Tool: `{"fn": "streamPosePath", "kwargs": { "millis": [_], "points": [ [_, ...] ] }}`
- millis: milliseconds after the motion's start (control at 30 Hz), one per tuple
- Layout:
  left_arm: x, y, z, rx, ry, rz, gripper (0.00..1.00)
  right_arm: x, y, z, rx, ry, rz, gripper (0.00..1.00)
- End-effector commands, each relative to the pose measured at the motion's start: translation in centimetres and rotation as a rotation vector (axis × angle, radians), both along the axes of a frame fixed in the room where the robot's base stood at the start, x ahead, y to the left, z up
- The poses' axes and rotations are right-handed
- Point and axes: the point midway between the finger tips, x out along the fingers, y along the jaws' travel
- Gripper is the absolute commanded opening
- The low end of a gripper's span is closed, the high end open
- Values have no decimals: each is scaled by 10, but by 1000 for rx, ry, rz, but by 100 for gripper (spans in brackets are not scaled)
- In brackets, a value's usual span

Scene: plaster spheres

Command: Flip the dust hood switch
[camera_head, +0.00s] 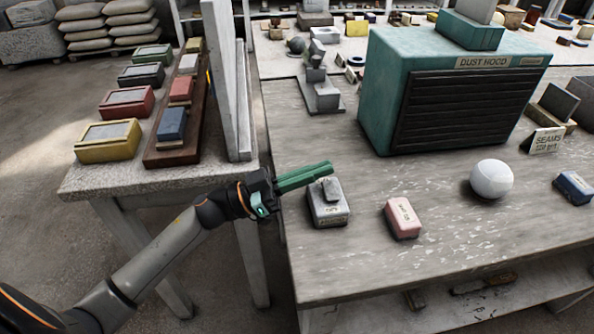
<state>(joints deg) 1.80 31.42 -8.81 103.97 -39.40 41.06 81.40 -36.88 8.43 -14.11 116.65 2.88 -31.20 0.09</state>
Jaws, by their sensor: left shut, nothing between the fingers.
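The dust hood (480,95) is a teal box with a dark slatted front and a "DUST HOOD" label, on the workbench. A small grey switch box (328,212) with a stubby grey lever (331,188) on top sits near the bench's left front edge. It carries no readable label, so I cannot tell for sure that it is the hood's switch. My left gripper (327,168) has green fingers, shut and empty, just above and behind the lever in the picture. I cannot tell whether they touch it. My right gripper is not in view.
A pink block (402,217), a white plaster sphere (491,179) and a blue block (573,187) stand to the right on the workbench (370,265). A "SEAMS" sign (546,141) stands beside the hood. A side table (85,185) at left holds several coloured boxes.

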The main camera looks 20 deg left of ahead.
Motion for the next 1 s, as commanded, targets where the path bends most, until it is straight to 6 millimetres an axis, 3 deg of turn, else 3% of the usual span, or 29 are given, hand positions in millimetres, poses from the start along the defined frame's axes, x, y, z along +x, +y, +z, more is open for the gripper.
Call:
{"fn": "streamPosePath", "kwargs": {
  "millis": [33,233,600,767,1000],
  "points": [
    [0,0,-10,-2,2,1,0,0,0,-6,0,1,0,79],
    [0,0,-23,0,-2,-1,0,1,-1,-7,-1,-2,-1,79],
    [-1,1,-23,-1,0,-1,0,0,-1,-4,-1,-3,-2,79],
    [0,1,-24,-35,52,-2,0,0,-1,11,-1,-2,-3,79],
    [0,1,-27,-35,48,-1,0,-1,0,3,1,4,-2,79]
  ]
}}
